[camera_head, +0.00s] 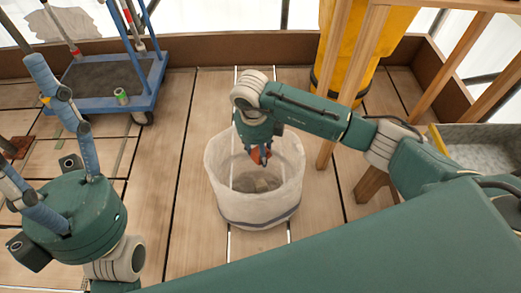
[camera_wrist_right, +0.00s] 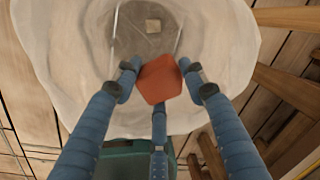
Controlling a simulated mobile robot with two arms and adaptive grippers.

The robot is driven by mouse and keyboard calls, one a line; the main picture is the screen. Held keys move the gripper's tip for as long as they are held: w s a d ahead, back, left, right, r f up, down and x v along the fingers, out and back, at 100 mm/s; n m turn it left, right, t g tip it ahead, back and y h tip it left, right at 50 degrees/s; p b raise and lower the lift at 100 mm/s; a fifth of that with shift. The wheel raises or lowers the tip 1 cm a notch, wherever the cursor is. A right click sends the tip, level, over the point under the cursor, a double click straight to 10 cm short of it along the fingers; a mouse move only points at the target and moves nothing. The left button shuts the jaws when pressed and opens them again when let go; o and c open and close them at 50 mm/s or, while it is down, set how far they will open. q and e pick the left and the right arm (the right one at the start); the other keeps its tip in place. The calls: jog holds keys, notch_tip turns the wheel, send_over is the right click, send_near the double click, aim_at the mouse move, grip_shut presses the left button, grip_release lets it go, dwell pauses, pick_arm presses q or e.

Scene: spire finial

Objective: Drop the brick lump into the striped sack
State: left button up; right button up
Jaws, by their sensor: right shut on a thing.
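The brick lump (camera_wrist_right: 160,79) is a reddish-orange block. My right gripper (camera_wrist_right: 160,88) is shut on it, with blue fingers around it. In the head view the lump (camera_head: 257,156) hangs below the right gripper (camera_head: 260,152), over the open mouth of the striped sack (camera_head: 258,208). The sack is whitish with a dark stripe low on its side and stands on the plank floor. The wrist view looks down into the sack (camera_wrist_right: 230,60). My left gripper (camera_head: 38,115) is at the left, blue fingers spread and empty, away from the sack.
A grey tray (camera_head: 485,142) is at the right.

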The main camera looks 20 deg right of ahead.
aim_at(257, 152)
jog(key=o, duration=1.5)
jog(key=shift+o, duration=0.2)
jog(key=r, duration=0.7)
jog(key=a+r, duration=0.1)
jog(key=r, duration=0.2)
jog(key=shift+s+r, duration=0.25)
jog(key=shift+r, duration=0.15)
jog(key=shift+a+r, duration=0.15)
jog(key=shift+r, duration=0.45)
jog(key=shift+s, duration=0.1)
